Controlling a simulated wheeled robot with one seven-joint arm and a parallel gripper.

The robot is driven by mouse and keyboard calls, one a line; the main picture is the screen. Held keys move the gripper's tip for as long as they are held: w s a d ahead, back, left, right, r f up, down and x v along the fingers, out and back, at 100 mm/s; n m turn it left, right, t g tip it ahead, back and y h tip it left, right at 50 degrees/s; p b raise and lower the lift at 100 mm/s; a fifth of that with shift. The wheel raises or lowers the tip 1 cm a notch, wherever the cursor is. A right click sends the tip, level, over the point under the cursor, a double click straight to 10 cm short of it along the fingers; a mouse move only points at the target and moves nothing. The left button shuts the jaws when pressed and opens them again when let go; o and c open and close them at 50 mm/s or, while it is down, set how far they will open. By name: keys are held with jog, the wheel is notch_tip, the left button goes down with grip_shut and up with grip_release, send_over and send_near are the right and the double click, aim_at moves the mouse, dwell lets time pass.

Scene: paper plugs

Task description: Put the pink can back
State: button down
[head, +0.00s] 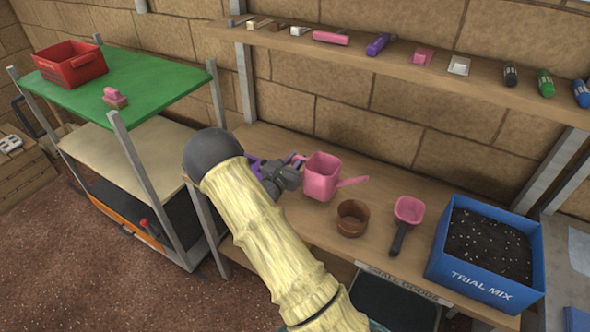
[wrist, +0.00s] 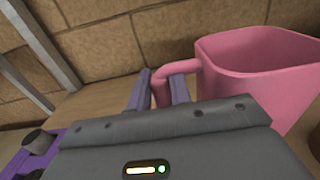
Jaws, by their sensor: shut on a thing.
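The pink can (head: 319,182), a square watering can with a spout to the right and a handle to the left, is at the middle of the wooden bench (head: 300,222). It looks upright; I cannot tell whether its base touches the bench. My gripper (head: 294,170) reaches it from the left and is shut on its handle. In the wrist view, the two fingers of my gripper (wrist: 160,92) stand on either side of the handle, and the body of the pink can (wrist: 255,78) is to their right. The can's base is hidden in the wrist view.
A brown pot (head: 352,219) and a pink scoop (head: 405,219) lie right of the can, then a blue box (head: 485,280) of soil mix. An upper shelf (head: 400,62) holds several small tools and bottles. A green-topped cart (head: 150,85) with a red crate (head: 70,66) stands left.

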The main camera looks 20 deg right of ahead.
jog(key=shift+f, duration=1.85)
jog(key=shift+f, duration=0.15)
jog(key=c, duration=1.3)
grip_release()
jog(key=shift+w, duration=0.1)
